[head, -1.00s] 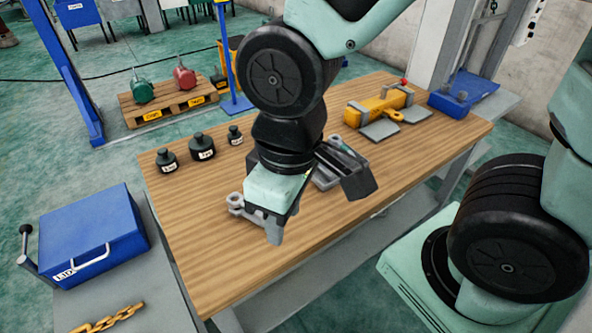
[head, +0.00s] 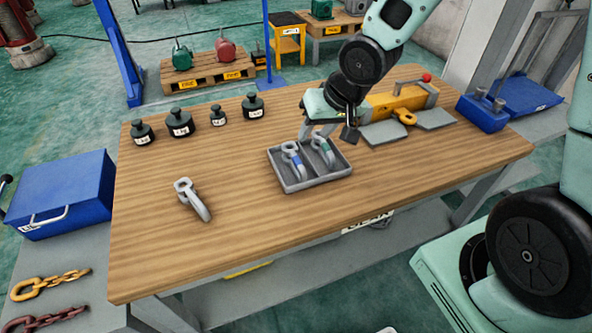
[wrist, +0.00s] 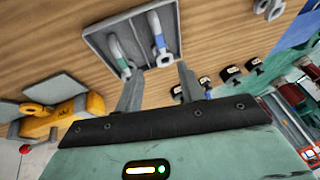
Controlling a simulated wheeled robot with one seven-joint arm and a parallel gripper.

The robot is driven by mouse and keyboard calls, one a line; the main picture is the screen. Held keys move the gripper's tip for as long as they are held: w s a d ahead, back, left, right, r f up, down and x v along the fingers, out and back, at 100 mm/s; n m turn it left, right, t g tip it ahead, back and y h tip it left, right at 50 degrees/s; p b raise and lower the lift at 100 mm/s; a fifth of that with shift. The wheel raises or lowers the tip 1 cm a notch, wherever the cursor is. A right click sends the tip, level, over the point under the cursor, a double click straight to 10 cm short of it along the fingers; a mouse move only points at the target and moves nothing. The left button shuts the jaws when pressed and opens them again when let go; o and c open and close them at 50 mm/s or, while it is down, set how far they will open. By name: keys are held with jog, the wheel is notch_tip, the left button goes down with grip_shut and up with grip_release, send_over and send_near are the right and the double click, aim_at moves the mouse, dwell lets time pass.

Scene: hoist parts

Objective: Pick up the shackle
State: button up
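A plain grey shackle (head: 192,199) lies alone on the left part of the wooden bench in the head view. A grey tray (head: 292,186) in the middle holds two more shackles, one with a blue band (head: 292,158) and one with a green band (head: 323,148). The wrist view also shows the blue-banded shackle (wrist: 160,42) and the green-banded one (wrist: 119,52) in the tray. My gripper (head: 318,132) is above the tray's far edge, well right of the lone shackle. In the wrist view its fingers (wrist: 158,88) are apart with nothing between them.
Several black weights (head: 181,124) stand along the bench's far left edge. A yellow hoist part (head: 397,101) and grey plates (head: 384,133) lie right of the tray. A blue lidded box (head: 65,195) and chains (head: 48,283) are at left. The front of the bench is clear.

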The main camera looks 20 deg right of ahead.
jog(key=b, duration=0.2)
send_near(297, 158)
notch_tip(297, 158, down, 3)
jog(key=shift+w+a+r+x, duration=0.1)
jog(key=shift+w+x, duration=0.1)
jog(key=shift+x, duration=0.9)
jog(key=shift+w+a+r+x, duration=0.1)
jog(key=shift+w+x, duration=0.05)
jog(key=shift+x, duration=0.9)
jog(key=shift+w+a+r+x, duration=0.1)
jog(key=shift+w+x, duration=0.1)
jog(key=shift+x, duration=0.9)
grip_shut()
